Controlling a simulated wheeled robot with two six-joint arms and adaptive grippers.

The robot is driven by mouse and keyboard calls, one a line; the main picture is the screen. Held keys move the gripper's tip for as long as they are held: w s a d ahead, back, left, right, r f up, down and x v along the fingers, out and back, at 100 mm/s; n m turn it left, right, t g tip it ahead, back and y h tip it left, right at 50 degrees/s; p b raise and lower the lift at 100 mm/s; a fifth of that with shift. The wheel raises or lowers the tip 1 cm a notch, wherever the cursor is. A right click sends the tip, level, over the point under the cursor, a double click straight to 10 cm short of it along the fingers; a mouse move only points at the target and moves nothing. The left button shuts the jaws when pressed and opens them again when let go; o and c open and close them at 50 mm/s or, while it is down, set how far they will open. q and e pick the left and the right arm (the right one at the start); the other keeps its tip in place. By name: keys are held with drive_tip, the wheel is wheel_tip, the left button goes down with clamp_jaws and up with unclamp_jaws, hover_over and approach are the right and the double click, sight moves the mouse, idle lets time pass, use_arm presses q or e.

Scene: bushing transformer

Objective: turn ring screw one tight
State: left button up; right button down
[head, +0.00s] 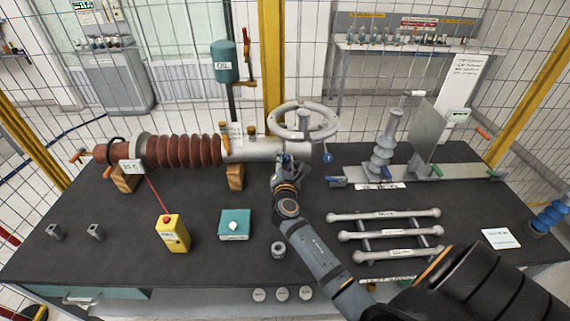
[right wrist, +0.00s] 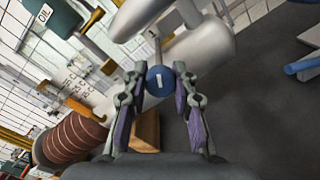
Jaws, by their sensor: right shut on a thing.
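A grey ring (head: 303,118) with spokes stands at the right end of the bushing, a brown ribbed body (head: 185,151) with a pale cylinder (head: 262,149). A blue round screw knob (right wrist: 160,80) with a white mark sits between the fingers of my right gripper (right wrist: 160,76), which is shut on it. In the head view my right gripper (head: 284,164) is just below the ring, and hides most of that knob. Another blue knob (head: 327,157) sticks out below the ring's right side. My left gripper is not in view.
A wooden block (head: 235,177) supports the bushing. A yellow box (head: 172,232), a teal box (head: 235,224) and a small grey nut-like part (head: 278,249) lie in front. Grey rods (head: 384,215) lie right of my arm. An insulator (head: 383,145) stands at back right.

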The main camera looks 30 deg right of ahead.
drive_tip(key=m+b, duration=0.2)
drive_tip(key=m, duration=0.2)
drive_tip(key=shift+f+b, duration=0.2)
drive_tip(key=shift+b, duration=0.1)
drive_tip(key=m+b, duration=0.2)
drive_tip(key=m, duration=0.2)
drive_tip(key=m+b, duration=0.2)
drive_tip(key=m, duration=0.1)
drive_tip(key=shift+m+b, duration=0.3)
drive_tip(key=shift+b, duration=0.1)
drive_tip(key=m+b, duration=0.2)
drive_tip(key=m, duration=0.1)
drive_tip(key=shift+f+y+b, duration=0.1)
drive_tip(key=shift+y+b, duration=0.2)
drive_tip(key=m+b, duration=0.5)
drive_tip(key=m, duration=0.1)
drive_tip(key=shift+m, duration=0.3)
drive_tip(key=m+b, duration=0.3)
drive_tip(key=m, duration=0.1)
drive_tip(key=shift+m+b, duration=0.35)
drive_tip(key=shift+m, duration=0.35)
drive_tip(key=shift+t, duration=0.3)
